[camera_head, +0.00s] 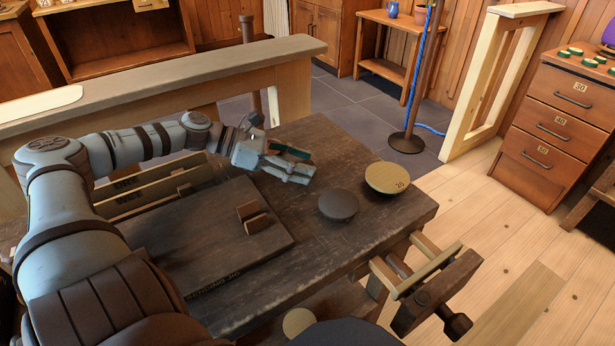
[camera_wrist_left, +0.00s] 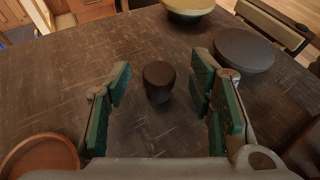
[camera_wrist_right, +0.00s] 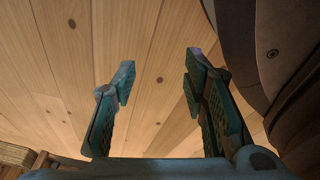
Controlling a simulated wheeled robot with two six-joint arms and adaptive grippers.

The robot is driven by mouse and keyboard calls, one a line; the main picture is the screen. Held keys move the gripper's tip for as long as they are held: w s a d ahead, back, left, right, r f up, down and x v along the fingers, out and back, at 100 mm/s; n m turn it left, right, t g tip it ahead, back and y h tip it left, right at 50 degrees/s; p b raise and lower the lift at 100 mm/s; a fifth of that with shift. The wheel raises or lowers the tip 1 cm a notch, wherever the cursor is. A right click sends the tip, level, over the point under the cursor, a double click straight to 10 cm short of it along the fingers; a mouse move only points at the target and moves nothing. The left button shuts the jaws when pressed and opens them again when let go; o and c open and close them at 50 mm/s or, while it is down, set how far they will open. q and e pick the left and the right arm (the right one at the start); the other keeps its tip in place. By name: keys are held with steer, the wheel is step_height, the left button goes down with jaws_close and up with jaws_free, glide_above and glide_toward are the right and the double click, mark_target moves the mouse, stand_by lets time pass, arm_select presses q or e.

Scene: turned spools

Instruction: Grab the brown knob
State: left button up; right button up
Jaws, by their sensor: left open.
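A small dark brown knob (camera_wrist_left: 158,78), round-topped and upright, stands on the dark worktable in the left wrist view. My left gripper (camera_head: 302,167) is open above the table; in the left wrist view the knob shows between its green-padded fingers, with a gap on both sides. I cannot tell how far above the knob the fingertips are. In the head view the knob is not visible, apparently hidden by the gripper. My right gripper (camera_wrist_right: 162,78) is open and empty over the plank floor, and shows only in the right wrist view.
A dark grey round piece (camera_head: 338,205) and a yellowish turned bowl-shaped piece (camera_head: 387,178) stand right of the left gripper. A reddish-brown round dish (camera_wrist_left: 38,158) lies at lower left in the left wrist view. A dark board (camera_head: 205,240) with a small wooden holder covers the table's left.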

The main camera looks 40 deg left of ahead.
arm_select(q)
steer(key=b+x, duration=0.2)
steer(key=b, duration=0.1)
steer(key=shift+f+b, duration=0.1)
steer(key=shift+b, duration=0.25)
steer(key=c, duration=0.9)
arm_select(e)
steer(key=w+a+r, duration=0.2)
steer(key=w, duration=0.4)
steer(key=shift+w+a+r+t, duration=0.15)
steer(key=shift+w+t, duration=0.05)
steer(key=shift+t, duration=0.1)
